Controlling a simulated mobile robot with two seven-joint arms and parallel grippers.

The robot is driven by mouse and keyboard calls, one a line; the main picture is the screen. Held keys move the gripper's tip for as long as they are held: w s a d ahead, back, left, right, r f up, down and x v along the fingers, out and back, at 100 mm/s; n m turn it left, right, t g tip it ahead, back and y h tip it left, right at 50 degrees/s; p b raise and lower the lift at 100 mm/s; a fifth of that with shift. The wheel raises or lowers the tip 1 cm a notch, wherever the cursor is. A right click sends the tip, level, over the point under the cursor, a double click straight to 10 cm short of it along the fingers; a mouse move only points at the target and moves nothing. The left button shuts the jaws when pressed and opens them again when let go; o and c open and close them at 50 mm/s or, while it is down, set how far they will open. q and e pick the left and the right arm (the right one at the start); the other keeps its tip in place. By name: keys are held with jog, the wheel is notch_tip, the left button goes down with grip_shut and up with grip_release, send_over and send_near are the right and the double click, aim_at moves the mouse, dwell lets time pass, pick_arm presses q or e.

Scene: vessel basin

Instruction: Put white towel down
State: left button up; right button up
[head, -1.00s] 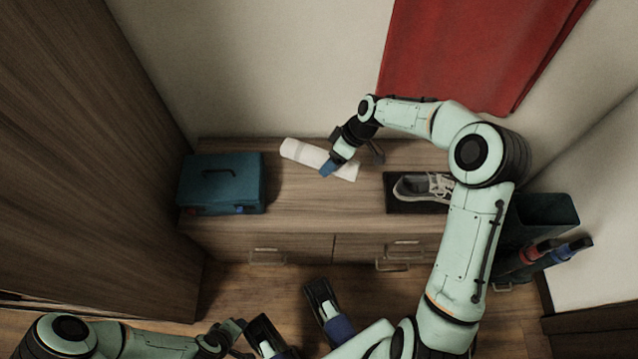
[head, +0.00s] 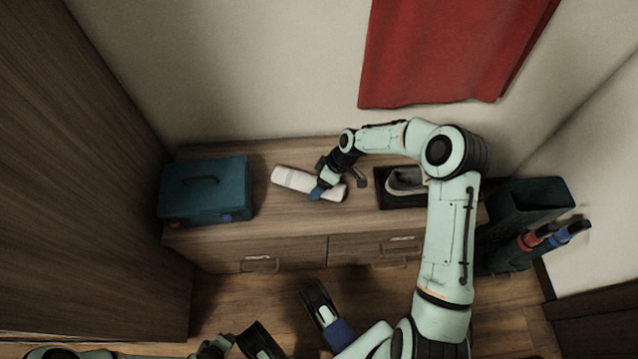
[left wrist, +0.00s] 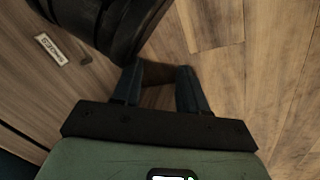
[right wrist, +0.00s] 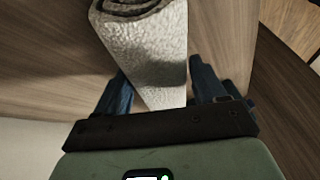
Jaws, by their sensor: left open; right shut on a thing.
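The rolled white towel (head: 290,179) is at the top of the wooden cabinet (head: 262,220), lying level. I cannot tell for sure whether its underside touches the wood. My right gripper (head: 318,192) is shut on the towel near its right end. In the right wrist view the fingers (right wrist: 162,88) stand on both sides of the towel (right wrist: 150,50), with its spiral end at the top. My left gripper (head: 224,342) is low at the front, away from the towel. Its fingers (left wrist: 158,88) are apart and empty in the left wrist view.
A teal case (head: 205,190) stands left of the towel. A dark tray (head: 400,200) with a shoe (head: 405,180) is to the right, partly behind my right arm. A dark bin (head: 530,205) stands farther right. Cabinet top between case and towel is clear.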

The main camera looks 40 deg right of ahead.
jog(key=o, duration=1.1)
jog(key=p+v, duration=0.1)
jog(key=v, duration=0.4)
jog(key=shift+p, duration=0.3)
pick_arm(q)
jog(key=shift+h, duration=0.3)
jog(key=r, duration=0.1)
jog(key=d+r+p, duration=0.1)
jog(key=r, duration=0.1)
jog(key=s+d+r, duration=0.1)
jog(key=shift+d+r+p, duration=0.15)
jog(key=shift+r+p, duration=0.2)
jog(key=shift+p, duration=0.05)
pick_arm(e)
jog(key=v, duration=0.7)
jog(key=shift+r, duration=0.1)
pick_arm(q)
jog(key=shift+s, duration=0.1)
